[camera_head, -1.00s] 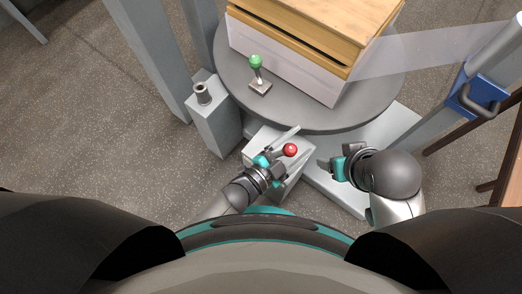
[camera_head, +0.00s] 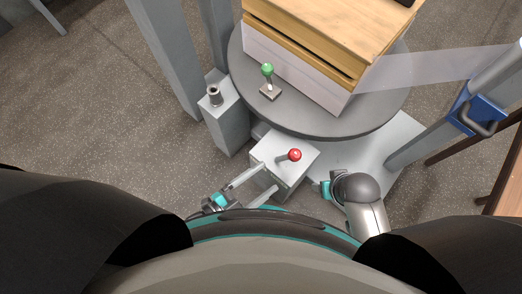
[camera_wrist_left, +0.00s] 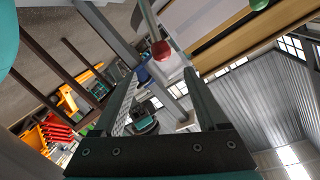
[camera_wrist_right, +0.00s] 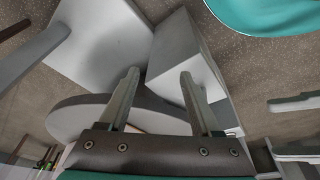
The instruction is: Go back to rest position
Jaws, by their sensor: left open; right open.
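My left gripper (camera_head: 256,183) is open and empty, low in the head view, with its fingers at the near left side of the grey box with the red-knobbed lever. In the left wrist view, its two fingers (camera_wrist_left: 160,95) are spread with nothing between them held. My right gripper (camera_head: 325,188) is in the head view to the right of that box, partly hidden by its own arm. In the right wrist view, its fingers (camera_wrist_right: 155,95) are apart and empty. The red knob (camera_head: 295,155) stands on the box, apart from both grippers.
A grey post box (camera_head: 225,120) stands at left. A blue clamp (camera_head: 478,110) sits on a column at right. The floor at left is clear.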

